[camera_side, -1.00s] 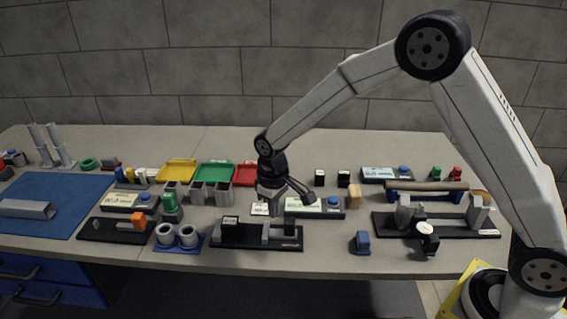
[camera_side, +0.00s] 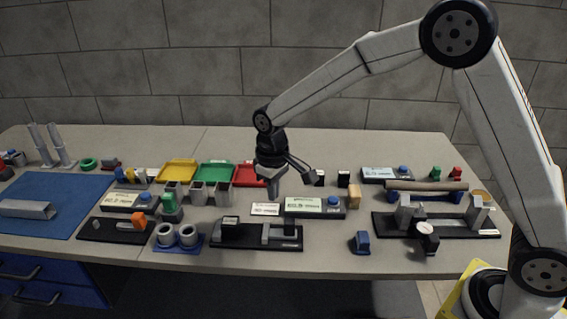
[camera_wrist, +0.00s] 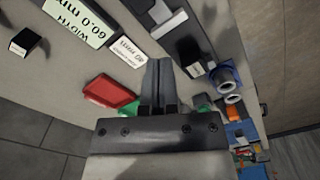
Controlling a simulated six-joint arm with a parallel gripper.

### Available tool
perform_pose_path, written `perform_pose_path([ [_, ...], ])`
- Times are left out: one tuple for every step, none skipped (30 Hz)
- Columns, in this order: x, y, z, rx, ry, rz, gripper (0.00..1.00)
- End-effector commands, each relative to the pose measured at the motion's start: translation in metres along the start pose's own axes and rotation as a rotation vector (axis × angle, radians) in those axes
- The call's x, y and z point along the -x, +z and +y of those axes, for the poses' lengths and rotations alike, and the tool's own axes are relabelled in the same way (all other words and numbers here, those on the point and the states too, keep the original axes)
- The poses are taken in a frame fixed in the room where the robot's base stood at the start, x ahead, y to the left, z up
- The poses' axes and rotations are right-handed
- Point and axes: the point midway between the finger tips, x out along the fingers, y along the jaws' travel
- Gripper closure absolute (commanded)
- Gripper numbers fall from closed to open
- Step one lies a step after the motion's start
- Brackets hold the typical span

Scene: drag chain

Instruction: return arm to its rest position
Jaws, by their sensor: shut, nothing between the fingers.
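My gripper (camera_side: 272,186) is shut and empty, pointing down above the workbench (camera_side: 330,255) in the side view. It hangs above the area between the red tray (camera_side: 250,175) and the label plates at the middle of the bench. In the wrist view my gripper (camera_wrist: 161,68) shows its two fingers pressed together with nothing between them. The red tray (camera_wrist: 110,91) lies to the left of the fingers there. My upper arm links reach in from the right.
A display block (camera_side: 305,205) and a white label card (camera_side: 265,209) lie below the gripper. Grey square tubes (camera_side: 197,193) stand to its left. A black fixture (camera_side: 257,236) sits in front. The space above the bench is clear.

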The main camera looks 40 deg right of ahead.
Motion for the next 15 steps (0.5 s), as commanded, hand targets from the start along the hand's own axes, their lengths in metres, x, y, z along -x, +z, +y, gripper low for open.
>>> perform_pose_path([
  [0.0012,-0.0001,0.0,0.0,0.0,0.0,1.0],
  [0.0015,0.0,0.0,0.0,0.0,0.0,1.0],
  [0.0016,0.0,0.0,0.0,0.0,0.0,1.0],
  [0.0016,0.0001,0.0,0.0,0.0,0.0,1.0],
  [0.0016,0.0001,0.0,0.0,0.0,0.0,1.0],
  [0.0015,0.0001,0.0,0.0,0.0,0.0,1.0],
  [0.0015,0.0001,0.0,0.0,0.0,0.0,1.0],
  [0.0015,0.0001,0.0,0.0,0.0,0.0,1.0],
  [0.0015,0.0001,0.0,0.0,0.0,0.0,1.0],
  [0.0015,0.0002,0.0,0.0,0.0,0.0,1.0],
  [0.0015,0.0004,0.0002,-0.001,0.0,0.0,1.0],
  [0.0017,0.0011,0.0005,-0.002,0.0,0.001,1.0],
  [0.0018,0.0019,0.0009,-0.003,0.0,0.003,1.0],
  [0.0021,0.0031,0.0015,-0.005,0.0,0.004,1.0],
  [0.0024,0.0053,0.0024,-0.008,0.0,0.006,1.0],
])
